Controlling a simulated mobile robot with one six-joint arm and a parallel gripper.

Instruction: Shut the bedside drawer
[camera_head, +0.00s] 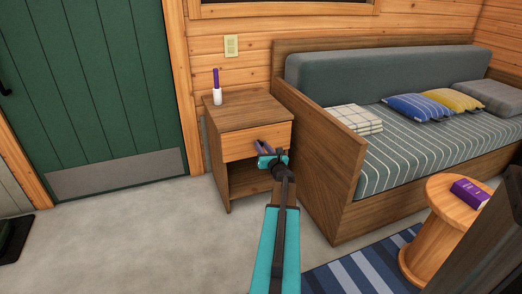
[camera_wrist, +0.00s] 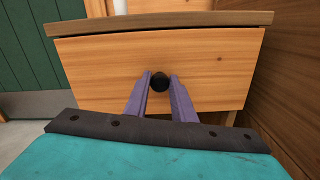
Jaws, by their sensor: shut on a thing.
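The bedside cabinet (camera_head: 214,165) stands against the wall, with one pale wooden drawer (camera_head: 238,147) above an open shelf space. The drawer front (camera_wrist: 95,70) fills the wrist view just below the cabinet top (camera_wrist: 230,18). It looks flush or nearly flush; I cannot tell whether a small gap is left. My gripper (camera_head: 262,147) is at the drawer front. In the wrist view its two purple fingers (camera_wrist: 160,88) are shut on the dark round knob (camera_wrist: 159,82), one finger on each side. My gripper hides most of the knob in the head view.
A white and purple bottle-like item (camera_head: 217,94) stands on the cabinet top. The daybed (camera_head: 330,165) is close on the cabinet's right. A green door (camera_head: 110,85) is to the left, with bare floor (camera_head: 130,230) before it. A round stool (camera_head: 425,235) carries a purple book (camera_head: 470,192).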

